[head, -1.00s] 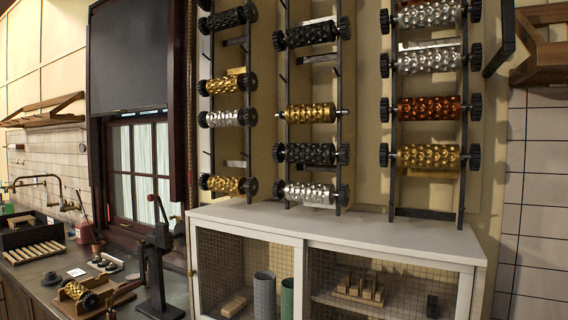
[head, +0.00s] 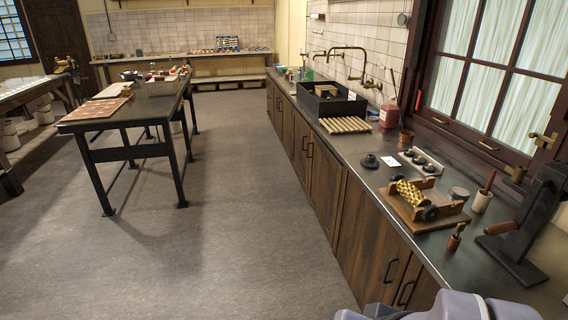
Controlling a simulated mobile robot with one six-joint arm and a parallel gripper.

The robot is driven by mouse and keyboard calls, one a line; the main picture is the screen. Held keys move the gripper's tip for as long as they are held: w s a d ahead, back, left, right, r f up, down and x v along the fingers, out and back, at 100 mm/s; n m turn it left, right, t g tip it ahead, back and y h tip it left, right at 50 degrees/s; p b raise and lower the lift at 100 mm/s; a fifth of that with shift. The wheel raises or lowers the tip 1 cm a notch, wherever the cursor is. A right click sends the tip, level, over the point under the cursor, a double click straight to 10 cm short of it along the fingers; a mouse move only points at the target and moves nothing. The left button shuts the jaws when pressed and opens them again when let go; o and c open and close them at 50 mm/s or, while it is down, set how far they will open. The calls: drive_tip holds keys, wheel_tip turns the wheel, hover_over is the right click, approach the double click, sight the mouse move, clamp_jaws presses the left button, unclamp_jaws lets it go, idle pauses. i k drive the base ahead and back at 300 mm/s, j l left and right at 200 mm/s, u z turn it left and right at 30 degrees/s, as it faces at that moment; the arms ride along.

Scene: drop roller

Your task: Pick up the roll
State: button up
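A gold, bumpy roll (head: 411,193) with dark end wheels rests in a wooden stand (head: 432,222) on the dark counter by the window. The roll lies at a slant in the picture, and its near dark wheel shows at the right end. A pale grey part of my own arm shows at the bottom edge, below and in front of the counter. My gripper's fingers do not show.
Right of the stand are a black lever press (head: 530,215), a cup with a wooden-handled tool (head: 483,198) and a small brush (head: 455,237). Behind it are a black sink (head: 330,105) and slatted rack (head: 345,125). A dark worktable (head: 125,112) stands left; the floor between is clear.

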sight(414, 197)
drive_tip(key=i+j, duration=0.1)
drive_tip(key=i, duration=0.35)
drive_tip(key=i+j+z, duration=0.15)
drive_tip(key=i, duration=0.3)
drive_tip(key=i+j, duration=0.15)
drive_tip(key=i, duration=0.3)
drive_tip(key=i+j+z, duration=0.1)
drive_tip(key=i, duration=0.35)
drive_tip(key=i+j+z, duration=0.1)
drive_tip(key=i+j, duration=0.15)
drive_tip(key=i, duration=0.2)
drive_tip(key=i+z, duration=0.15)
drive_tip(key=z, duration=0.3)
drive_tip(key=i+z, duration=0.15)
drive_tip(key=z, duration=0.3)
drive_tip(key=i+j+z, duration=0.1)
drive_tip(key=z, duration=0.3)
drive_tip(key=i+j+z, duration=0.1)
drive_tip(key=z, duration=0.35)
drive_tip(key=i+j+z, duration=0.1)
drive_tip(key=z, duration=0.35)
drive_tip(key=j+z, duration=0.3)
drive_tip(key=z, duration=0.15)
drive_tip(key=i+j+z, duration=0.1)
drive_tip(key=z, duration=0.3)
drive_tip(key=j+z, duration=0.3)
drive_tip(key=z, duration=0.15)
drive_tip(key=i+j+z, duration=0.1)
drive_tip(key=j+z, duration=0.35)
drive_tip(key=z, duration=0.15)
